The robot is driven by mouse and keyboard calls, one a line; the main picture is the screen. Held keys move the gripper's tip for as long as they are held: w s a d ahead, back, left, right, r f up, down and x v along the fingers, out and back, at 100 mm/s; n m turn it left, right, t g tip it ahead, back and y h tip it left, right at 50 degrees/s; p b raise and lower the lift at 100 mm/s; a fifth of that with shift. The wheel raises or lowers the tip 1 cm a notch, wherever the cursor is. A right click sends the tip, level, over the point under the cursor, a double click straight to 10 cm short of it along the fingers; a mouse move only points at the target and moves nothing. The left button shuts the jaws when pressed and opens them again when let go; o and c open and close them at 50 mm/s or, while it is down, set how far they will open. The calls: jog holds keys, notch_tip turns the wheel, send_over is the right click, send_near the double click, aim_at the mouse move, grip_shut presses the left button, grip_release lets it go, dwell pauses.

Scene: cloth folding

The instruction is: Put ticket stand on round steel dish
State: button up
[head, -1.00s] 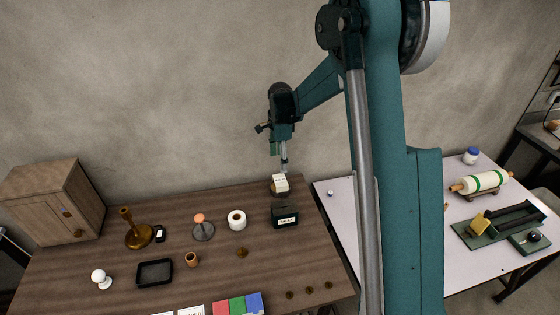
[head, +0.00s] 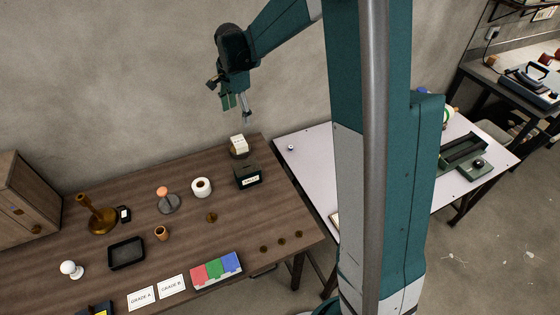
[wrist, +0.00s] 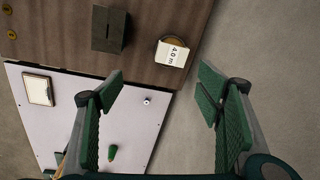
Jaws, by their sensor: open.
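A white block with a "4.0 m" label (head: 239,143), which I take for the ticket stand, sits at the back right of the wooden table. It rests on a round brownish base (wrist: 175,40) that I take for the dish, though its metal is hard to tell; the label faces up in the wrist view (wrist: 172,54). A grey round dish-like piece (head: 170,206) under an orange ball stands further left. My gripper (head: 238,110) is open and empty above the white block, clear of it. In the wrist view its two green fingers (wrist: 160,88) are spread wide apart.
A dark slotted box (head: 249,177) stands right in front of the white block. A white roll (head: 201,187), a black tray (head: 126,252) and a brass stand (head: 100,220) are on the wooden table (head: 240,228). A pale table (head: 305,165) stands to the right.

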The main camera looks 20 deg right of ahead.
jog(key=s+r+n+t, duration=0.2)
jog(key=s+r+n, duration=0.2)
jog(key=s+r, duration=0.45)
jog(key=s+r+n+t, duration=0.1)
jog(key=s+r+n, duration=0.35)
jog(key=s, duration=0.65)
jog(key=s+f+n+t, duration=0.1)
jog(key=s+n+t, duration=0.2)
jog(key=s, duration=1.6)
jog(key=n, duration=0.4)
jog(key=shift+a+f, duration=0.15)
